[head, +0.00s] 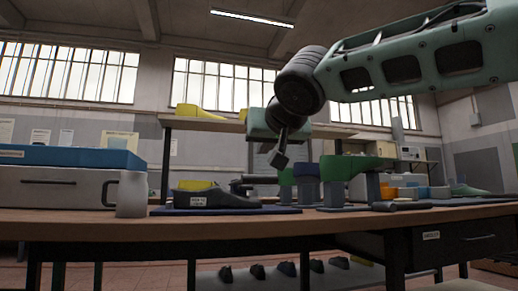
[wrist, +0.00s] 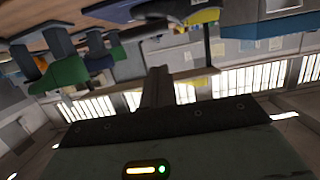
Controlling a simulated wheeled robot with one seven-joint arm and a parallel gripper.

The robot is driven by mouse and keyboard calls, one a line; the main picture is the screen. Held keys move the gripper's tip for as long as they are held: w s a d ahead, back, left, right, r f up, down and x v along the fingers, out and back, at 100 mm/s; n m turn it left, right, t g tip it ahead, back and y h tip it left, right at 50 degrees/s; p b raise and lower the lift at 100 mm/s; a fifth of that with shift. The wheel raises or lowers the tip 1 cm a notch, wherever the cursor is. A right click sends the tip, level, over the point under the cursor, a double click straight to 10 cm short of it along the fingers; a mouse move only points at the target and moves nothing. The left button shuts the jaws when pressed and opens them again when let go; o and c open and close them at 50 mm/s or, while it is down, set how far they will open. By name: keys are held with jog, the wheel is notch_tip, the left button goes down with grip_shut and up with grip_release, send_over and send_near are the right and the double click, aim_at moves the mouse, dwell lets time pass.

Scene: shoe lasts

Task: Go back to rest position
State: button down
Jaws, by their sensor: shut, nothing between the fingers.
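My gripper (head: 279,160) hangs below the end of my arm in the head view, above the bench and in front of the back shelf. It looks shut and holds nothing. In the wrist view the gripper (wrist: 157,85) shows as a dark block pointing up from the middle, with its fingers together. That view is tilted nearly upside down, with the bench things along its top. My gripper is apart from all of them.
A back shelf (head: 220,125) holds yellow lasts. Air above the bench's left is clear.

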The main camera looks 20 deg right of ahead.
jog(key=shift+s, duration=0.6)
jog(key=s+a+f+n+g+y+p, duration=0.1)
jog(key=s+a+f+n+g+p, duration=0.15)
jog(key=f, duration=0.55)
jog(key=s+a+f+n+g+p, duration=0.1)
jog(key=s+a+f+g+p, duration=0.2)
jog(key=f, duration=0.6)
jog(key=s+a+f+n+g+y+p, duration=0.1)
jog(key=s+a+f+n+g, duration=0.15)
jog(key=s+f, duration=0.4)
jog(key=s+d+f+n+g+p, duration=0.3)
jog(key=s+f+g, duration=0.4)
jog(key=s+f, duration=0.75)
notch_tip(320, 180, up, 39)
jog(key=s+p, duration=0.1)
jog(key=p, duration=3.7)
jog(key=shift+s+m+h, duration=0.15)
jog(key=shift+m+h, duration=0.15)
jog(key=shift+m, duration=0.1)
